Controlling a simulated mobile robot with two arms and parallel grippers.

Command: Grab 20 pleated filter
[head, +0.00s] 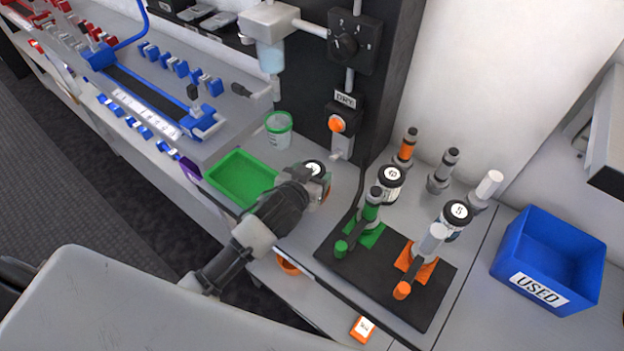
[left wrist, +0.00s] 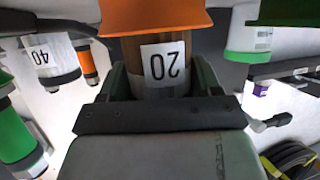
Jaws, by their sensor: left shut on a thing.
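My left gripper (head: 316,187) is shut on the 20 pleated filter, over the bench just right of the green tray. In the left wrist view the filter (left wrist: 163,62) is a brownish cylinder with a white label reading 20 upside down, between the two fingers. An orange part (left wrist: 155,15) shows above the label. In the head view the filter's dark top with a white disc (head: 313,168) shows past the gripper; the rest is mostly hidden. I cannot tell whether the filter touches the bench. My right gripper is not in view.
A black mat (head: 385,285) holds green and orange stands. Other dark-topped canisters (head: 390,180) stand behind. A green tray (head: 240,178) and a clear cup (head: 278,130) are left of the gripper. A blue USED bin (head: 550,260) stands right. A 40-labelled canister (left wrist: 45,60) shows in the left wrist view.

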